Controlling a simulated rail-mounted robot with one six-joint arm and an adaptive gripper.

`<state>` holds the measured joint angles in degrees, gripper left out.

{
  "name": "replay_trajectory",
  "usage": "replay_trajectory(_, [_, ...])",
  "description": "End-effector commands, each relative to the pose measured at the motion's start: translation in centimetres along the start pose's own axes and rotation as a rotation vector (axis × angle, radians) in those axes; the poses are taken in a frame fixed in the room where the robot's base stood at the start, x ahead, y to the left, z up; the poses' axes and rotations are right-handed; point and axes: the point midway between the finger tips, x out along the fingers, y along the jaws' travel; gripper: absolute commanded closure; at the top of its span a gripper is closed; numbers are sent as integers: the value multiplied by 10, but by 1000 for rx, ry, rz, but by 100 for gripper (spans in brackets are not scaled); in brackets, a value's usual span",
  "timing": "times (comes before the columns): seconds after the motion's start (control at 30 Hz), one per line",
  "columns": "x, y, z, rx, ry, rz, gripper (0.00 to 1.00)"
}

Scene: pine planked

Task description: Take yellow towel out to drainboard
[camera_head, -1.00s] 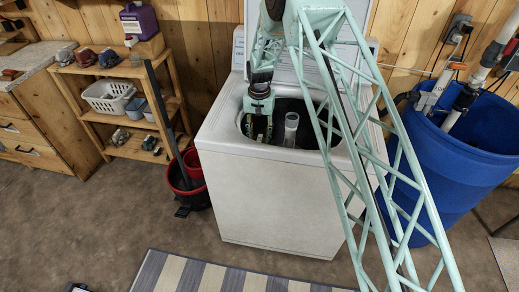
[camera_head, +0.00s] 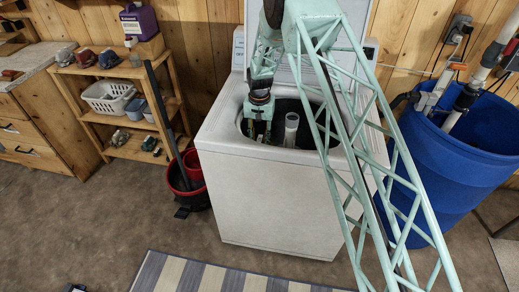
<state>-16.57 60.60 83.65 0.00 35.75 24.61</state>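My gripper (camera_head: 259,134) reaches down into the open tub of the white top-loading washing machine (camera_head: 275,195), left of the pale central agitator post (camera_head: 291,128). Its fingertips are low in the tub near the front rim and too small and dark to tell open from shut. No yellow towel shows in this view; the tub floor is hidden by the machine's front wall. I cannot make out a drainboard.
My arm's lattice crosses the right side of the washer. The raised lid (camera_head: 338,75) stands behind the tub. A blue barrel (camera_head: 455,160) is at right. A wooden shelf (camera_head: 130,145) and red bucket (camera_head: 186,192) are at left. A striped rug (camera_head: 215,275) lies in front.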

Motion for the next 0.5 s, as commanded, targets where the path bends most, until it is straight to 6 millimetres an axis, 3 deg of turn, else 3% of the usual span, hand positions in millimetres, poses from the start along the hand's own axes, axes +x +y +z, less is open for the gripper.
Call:
replay_trajectory(0.27, [0,0,0,0,0,0,99])
replay_trajectory(0.5, [0,0,0,0,0,0,100])
